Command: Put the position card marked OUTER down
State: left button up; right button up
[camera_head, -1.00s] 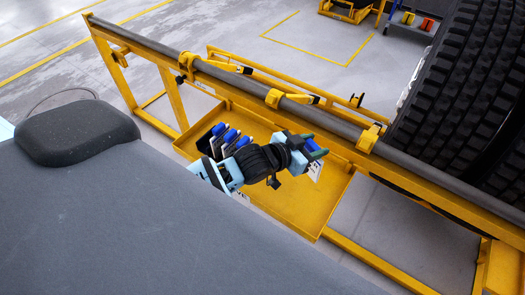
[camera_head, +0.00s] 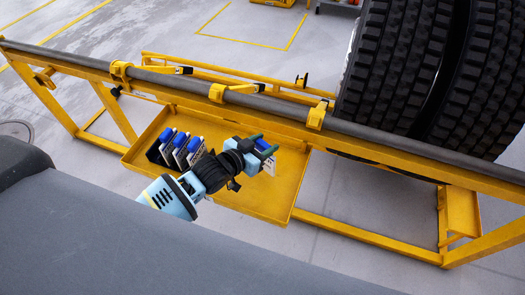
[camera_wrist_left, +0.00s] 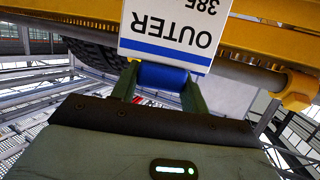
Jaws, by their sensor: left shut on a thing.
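My left gripper (camera_head: 265,147) is shut on the blue grip of the position card (camera_wrist_left: 175,32), which reads OUTER 385 upside down in the left wrist view. In the head view a small white part of this card (camera_head: 270,165) shows below the fingers, above the yellow tray (camera_head: 284,197). I cannot tell whether the card touches the tray. My right gripper is not in view.
Several other cards with blue grips (camera_head: 181,148) stand in a dark holder at the tray's left end. A grey bar (camera_head: 265,104) with yellow clamps (camera_head: 217,92) runs behind the tray. Large black tyres (camera_head: 400,70) stand at the back right. The tray's right part is clear.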

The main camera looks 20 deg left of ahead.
pick_arm(q)
notch_tip(320, 180, down, 4)
jog(key=shift+r, duration=0.25)
jog(key=shift+f+b, duration=0.25)
jog(key=shift+b, duration=0.05)
jog(key=o, duration=1.2)
jog(key=shift+o, duration=0.2)
jog(key=shift+r, duration=0.15)
jog(key=shift+s+r, duration=0.15)
jog(key=p+v, duration=0.1)
jog(key=v, duration=1)
jog(key=shift+s+a, duration=0.25)
jog(key=shift+s, duration=0.05)
